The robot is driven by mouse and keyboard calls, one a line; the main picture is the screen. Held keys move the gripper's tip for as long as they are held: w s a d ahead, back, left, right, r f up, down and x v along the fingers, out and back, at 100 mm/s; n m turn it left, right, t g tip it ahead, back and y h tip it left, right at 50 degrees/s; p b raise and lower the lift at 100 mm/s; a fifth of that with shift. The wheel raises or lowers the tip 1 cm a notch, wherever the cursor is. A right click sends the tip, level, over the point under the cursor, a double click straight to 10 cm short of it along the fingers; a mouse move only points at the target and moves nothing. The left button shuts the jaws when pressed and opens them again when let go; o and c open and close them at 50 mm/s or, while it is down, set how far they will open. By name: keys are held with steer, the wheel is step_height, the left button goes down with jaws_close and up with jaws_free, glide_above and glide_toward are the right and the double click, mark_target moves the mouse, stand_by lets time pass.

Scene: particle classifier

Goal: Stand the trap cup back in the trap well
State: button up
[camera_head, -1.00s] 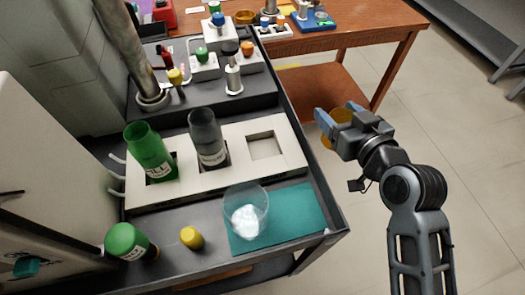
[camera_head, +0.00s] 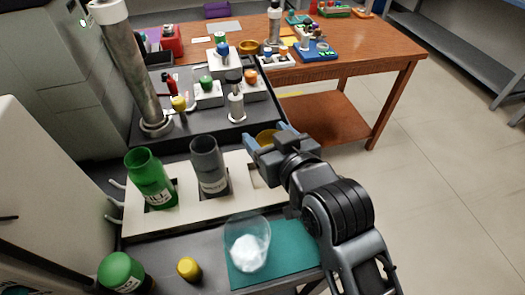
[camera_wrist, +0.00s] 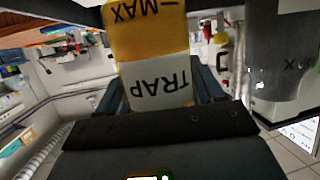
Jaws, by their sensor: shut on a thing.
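My gripper (camera_head: 266,143) is shut on the amber trap cup (camera_head: 267,136). In the wrist view the trap cup (camera_wrist: 155,80) fills the jaws, its white label reading TRAP upside down in the picture, with MAX marked on the amber wall. In the head view my gripper and wrist hide most of the cup. The cup is over or just behind the right end of the white rack (camera_head: 135,217). The trap well (camera_head: 262,176), the square opening at that end, is partly hidden by my gripper. Whether the cup touches the rack I cannot tell.
A green bottle (camera_head: 150,180) and a grey bottle (camera_head: 208,165) stand in the rack's other wells. In front are a clear beaker of white powder (camera_head: 247,243) on a teal mat (camera_head: 290,245), a yellow cap (camera_head: 188,268) and a green-capped jar (camera_head: 120,272). Capped fittings (camera_head: 236,95) stand behind.

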steer(key=shift+a+f, duration=0.4)
steer(key=shift+a, duration=0.2)
steer(key=shift+f, duration=1.9)
steer(key=shift+f, duration=0.1)
steer(key=o, duration=1.1)
steer(key=shift+c, duration=0.2)
steer(key=shift+s+d, duration=0.1)
steer(key=shift+s, duration=0.05)
steer(key=shift+v, duration=3.6)
steer(key=shift+r, duration=0.2)
